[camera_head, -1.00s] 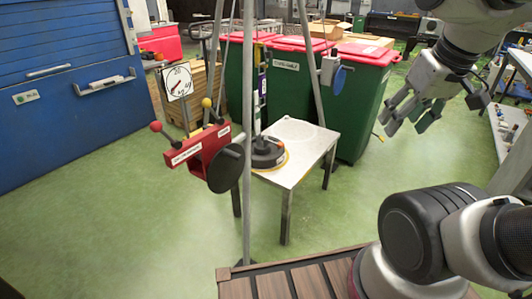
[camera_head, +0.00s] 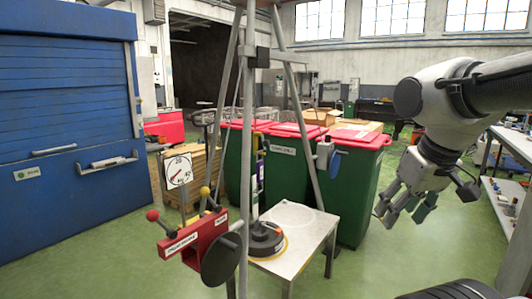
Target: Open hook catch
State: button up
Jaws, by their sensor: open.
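No part in the head view can be clearly picked out as a hook catch. A metal tripod frame (camera_head: 230,95) stands in the middle. On its left side is a red bracket (camera_head: 193,238) with white labels, red and yellow ball-ended levers and a dark round disc (camera_head: 221,259). A small grey fitting (camera_head: 324,156) with a blue disc sits on the right leg. My gripper (camera_head: 402,212) hangs at the right with its fingers apart. It is empty, pointing down, well right of the tripod and in front of the bins.
A low metal table (camera_head: 308,226) carries a dark round base with an upright column (camera_head: 267,240). Green bins (camera_head: 355,185) with red lids stand behind. A dial gauge (camera_head: 178,171) is at the left, by a blue cabinet (camera_head: 65,190). Green floor is open at lower left.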

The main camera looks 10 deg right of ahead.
aim_at(265, 144)
jog(key=i, duration=1.2)
jog(key=l+z, duration=0.05)
